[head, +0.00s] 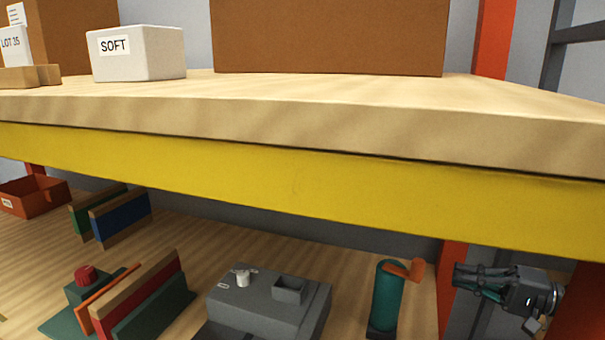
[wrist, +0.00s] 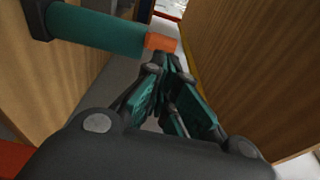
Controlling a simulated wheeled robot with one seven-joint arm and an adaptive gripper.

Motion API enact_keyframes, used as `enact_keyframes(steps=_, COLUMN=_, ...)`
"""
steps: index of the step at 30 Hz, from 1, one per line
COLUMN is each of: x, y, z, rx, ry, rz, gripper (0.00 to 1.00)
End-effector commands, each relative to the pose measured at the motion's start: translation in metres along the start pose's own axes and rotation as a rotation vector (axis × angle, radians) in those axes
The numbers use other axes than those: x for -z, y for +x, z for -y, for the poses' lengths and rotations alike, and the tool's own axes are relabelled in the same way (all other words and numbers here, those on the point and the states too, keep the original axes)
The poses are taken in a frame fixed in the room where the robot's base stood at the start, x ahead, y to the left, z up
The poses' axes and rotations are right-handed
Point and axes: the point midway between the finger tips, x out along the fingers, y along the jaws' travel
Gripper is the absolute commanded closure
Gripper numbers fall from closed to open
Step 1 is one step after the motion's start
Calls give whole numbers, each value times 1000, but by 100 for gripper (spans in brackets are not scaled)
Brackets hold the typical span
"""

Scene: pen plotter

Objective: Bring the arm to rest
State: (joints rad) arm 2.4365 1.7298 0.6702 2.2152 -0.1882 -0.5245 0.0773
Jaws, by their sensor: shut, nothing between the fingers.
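My gripper (head: 468,278) is at the lower right in the head view, beside the red-orange upright and below the yellow beam. It points left and is empty. In the wrist view its dark and teal fingers (wrist: 168,62) are drawn together at the tips. A teal cylinder (head: 387,296) with an orange spout-like top stands on the lower shelf to the left of my gripper. It also shows in the wrist view (wrist: 98,30), with its orange part close to the fingertips in the picture; I cannot tell whether they touch.
The yellow beam (head: 300,185) and upper shelf (head: 300,115) lie above. A red-orange upright (head: 453,290) stands close to my gripper. The lower shelf holds a grey box-shaped device (head: 262,308), a red and green rack (head: 150,295), a blue and green rack (head: 120,216) and an orange bin (head: 35,200).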

Motion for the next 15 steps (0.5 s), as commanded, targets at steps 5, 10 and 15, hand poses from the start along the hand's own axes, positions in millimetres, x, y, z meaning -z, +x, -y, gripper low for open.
enact_keyframes(steps=5, x=8, y=10, z=-1, rx=0, ry=1, rz=2, gripper=100)
enact_keyframes(steps=10, x=13, y=16, z=-1, rx=0, ry=1, rz=1, gripper=100)
enact_keyframes(steps=15, x=16, y=18, z=0, rx=-1, ry=0, rz=0, gripper=100)
